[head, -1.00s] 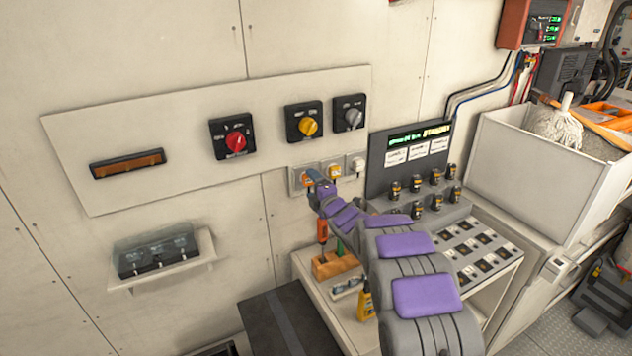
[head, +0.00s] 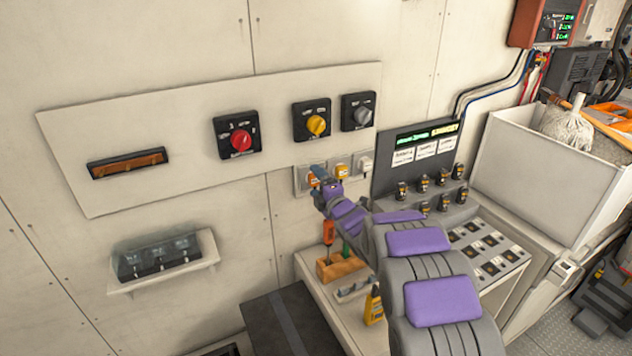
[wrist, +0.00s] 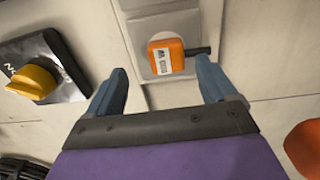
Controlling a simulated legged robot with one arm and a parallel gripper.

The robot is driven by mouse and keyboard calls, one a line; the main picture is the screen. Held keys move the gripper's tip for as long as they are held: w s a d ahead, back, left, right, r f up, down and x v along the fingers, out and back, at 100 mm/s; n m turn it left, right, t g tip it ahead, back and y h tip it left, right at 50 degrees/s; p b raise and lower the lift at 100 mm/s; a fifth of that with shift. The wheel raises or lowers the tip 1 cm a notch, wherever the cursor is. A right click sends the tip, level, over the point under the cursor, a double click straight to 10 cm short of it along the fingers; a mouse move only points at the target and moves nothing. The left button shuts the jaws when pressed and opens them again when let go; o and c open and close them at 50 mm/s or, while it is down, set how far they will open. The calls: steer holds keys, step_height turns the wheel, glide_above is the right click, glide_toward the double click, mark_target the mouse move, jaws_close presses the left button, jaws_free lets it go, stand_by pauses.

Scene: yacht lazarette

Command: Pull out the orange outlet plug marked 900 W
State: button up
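The orange plug (wrist: 167,57) sits in a light grey wall outlet in the wrist view. It has a white label whose print is too blurred to read, and a dark stub sticks out of its right side. In the head view, the orange plug (head: 312,180) is in the left outlet of a row, partly hidden by my gripper (head: 321,184). In the wrist view my gripper (wrist: 162,68) is open, with one blue finger on each side of the plug. Wall shows between the left finger and the plug; the right fingertip is close to the dark stub.
A yellow-orange plug (head: 341,172) and a pale outlet (head: 366,162) are right of it. Red (head: 241,141), yellow (head: 316,125) and grey (head: 362,116) knobs are above. Below, an orange-handled tool (head: 328,232) stands in a wooden block (head: 340,267). A console (head: 424,150) is to the right.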

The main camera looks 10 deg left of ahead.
steer(key=p+v, duration=0.1)
steer(key=v, duration=1.4)
steer(key=shift+s+f+h, duration=0.25)
steer(key=shift+s+h, duration=0.05)
steer(key=shift+s, duration=0.15)
steer(key=shift+o, duration=0.3)
steer(key=shift+s+d+r, duration=0.1)
steer(key=shift+s+d, duration=0.05)
steer(key=shift+d, duration=1.15)
steer(key=shift+o, duration=0.8)
steer(key=shift+a, duration=0.3)
steer(key=shift+o, duration=0.3)
steer(key=w+a+b, duration=0.2)
steer(key=a, duration=0.3)
steer(key=shift+w+a+b, duration=0.3)
steer(key=shift+w+a, duration=0.05)
steer(key=shift+a, duration=0.05)
steer(key=w+b, duration=0.2)
steer(key=w, duration=0.1)
steer(key=shift+w+r+b, duration=0.2)
steer(key=shift+w+b, duration=0.2)
steer(key=shift+w+f+b, duration=0.25)
steer(key=shift+w+b, duration=0.1)
steer(key=shift+w, duration=0.2)
steer(key=shift+w+a, duration=0.25)
steer(key=shift+a, duration=0.1)
steer(key=shift+d, duration=0.15)
